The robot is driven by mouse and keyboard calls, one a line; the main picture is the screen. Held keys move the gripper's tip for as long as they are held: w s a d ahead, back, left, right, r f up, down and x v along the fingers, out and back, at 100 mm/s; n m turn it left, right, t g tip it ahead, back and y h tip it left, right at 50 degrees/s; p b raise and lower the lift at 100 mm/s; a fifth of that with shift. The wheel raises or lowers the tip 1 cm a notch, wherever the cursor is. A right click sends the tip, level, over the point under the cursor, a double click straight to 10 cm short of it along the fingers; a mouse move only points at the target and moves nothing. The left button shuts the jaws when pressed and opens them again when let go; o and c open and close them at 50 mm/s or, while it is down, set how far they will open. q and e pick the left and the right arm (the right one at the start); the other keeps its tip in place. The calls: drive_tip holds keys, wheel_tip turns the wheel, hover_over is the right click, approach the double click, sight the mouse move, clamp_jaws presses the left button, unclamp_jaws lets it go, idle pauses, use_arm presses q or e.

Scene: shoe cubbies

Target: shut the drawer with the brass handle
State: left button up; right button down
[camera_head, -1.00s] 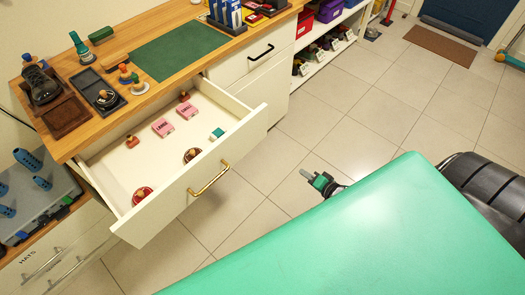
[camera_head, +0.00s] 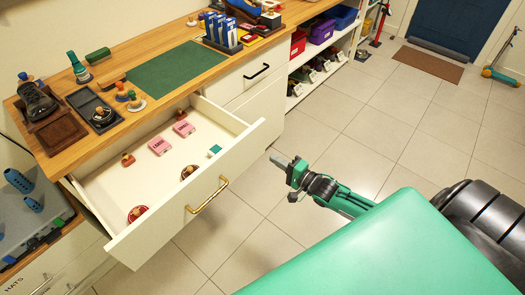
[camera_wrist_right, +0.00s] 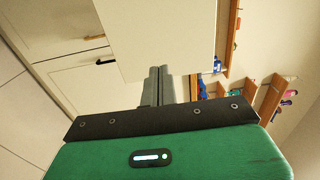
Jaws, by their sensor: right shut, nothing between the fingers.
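The white drawer with the brass handle (camera_head: 207,195) stands pulled out from under the wooden counter in the head view. Its front panel (camera_head: 160,225) faces the open floor. Inside lie pink boxes (camera_head: 160,146), round red items (camera_head: 137,213) and a small teal item (camera_head: 215,150). My right gripper (camera_head: 276,157) is just right of the drawer's far front corner, apart from the handle, shut and empty. In the right wrist view its closed fingers (camera_wrist_right: 158,86) point at a pale panel (camera_wrist_right: 165,35); contact cannot be told. My left gripper is not in view.
A closed drawer with a black handle (camera_head: 256,71) is beside the open one. The counter (camera_head: 60,140) carries a green mat (camera_head: 178,74), trays and stamps. Shelves with bins (camera_head: 321,33) stand beyond. The tiled floor (camera_head: 345,145) in front is clear.

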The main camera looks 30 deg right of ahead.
sight(256, 147)
drive_tip(key=x, duration=0.6)
drive_tip(key=shift+w, duration=0.1)
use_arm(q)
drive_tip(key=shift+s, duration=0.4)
use_arm(e)
drive_tip(key=shift+w, duration=0.15)
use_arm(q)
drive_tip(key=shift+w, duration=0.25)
